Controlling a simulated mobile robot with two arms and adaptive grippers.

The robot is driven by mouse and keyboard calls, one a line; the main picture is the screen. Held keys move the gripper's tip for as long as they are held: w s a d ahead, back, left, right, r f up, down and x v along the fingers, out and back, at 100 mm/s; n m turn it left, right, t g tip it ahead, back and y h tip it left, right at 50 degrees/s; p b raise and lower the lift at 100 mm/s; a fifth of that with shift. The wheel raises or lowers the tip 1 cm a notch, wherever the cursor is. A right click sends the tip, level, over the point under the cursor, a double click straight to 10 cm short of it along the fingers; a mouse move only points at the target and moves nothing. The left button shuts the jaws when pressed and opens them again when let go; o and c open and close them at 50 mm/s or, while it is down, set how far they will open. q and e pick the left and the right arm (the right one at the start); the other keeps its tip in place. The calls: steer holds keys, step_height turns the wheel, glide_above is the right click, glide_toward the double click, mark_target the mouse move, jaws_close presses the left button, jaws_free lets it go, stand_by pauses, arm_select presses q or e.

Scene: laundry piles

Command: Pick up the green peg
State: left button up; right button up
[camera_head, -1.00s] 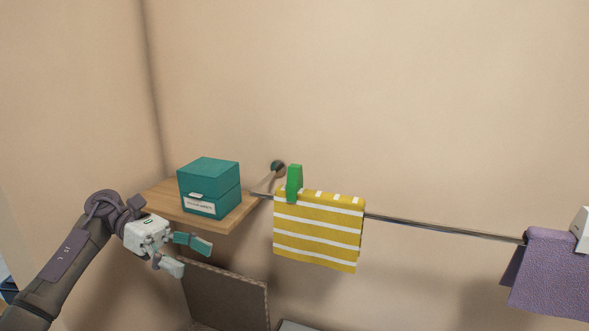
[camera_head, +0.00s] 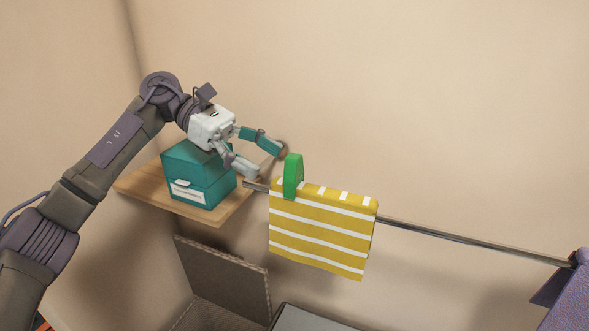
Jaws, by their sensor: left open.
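The green peg (camera_head: 292,177) stands upright, clipped over the rail at the left end of a yellow and white striped cloth (camera_head: 322,235). The cloth hangs folded over the rail (camera_head: 470,242). My left gripper (camera_head: 267,162) is open and empty, just left of the peg, with its fingers pointing right toward it. It appears apart from the peg. My right gripper is not in view.
A teal box (camera_head: 178,165) with a label sits on a wooden shelf (camera_head: 140,188), behind and below my left gripper. An open brown box (camera_head: 225,284) stands below. A purple cloth (camera_head: 572,300) hangs at the far right. The wall is close behind the rail.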

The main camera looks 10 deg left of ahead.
mark_target(290, 176)
arm_select(q)
steer(key=shift+d+f, duration=0.15)
steer(key=shift+d, duration=0.2)
steer(key=shift+d+f+p, duration=0.2)
steer(key=shift+d+p, duration=0.35)
steer(key=shift+p, duration=0.05)
steer(key=p+x, duration=0.2)
steer(key=x, duration=0.1)
steer(key=shift+d+f, duration=0.2)
steer(key=shift+d, duration=0.05)
steer(key=shift+d+f, duration=0.15)
steer(key=shift+d, duration=0.1)
steer(key=shift+f, duration=0.1)
steer(key=c, duration=1)
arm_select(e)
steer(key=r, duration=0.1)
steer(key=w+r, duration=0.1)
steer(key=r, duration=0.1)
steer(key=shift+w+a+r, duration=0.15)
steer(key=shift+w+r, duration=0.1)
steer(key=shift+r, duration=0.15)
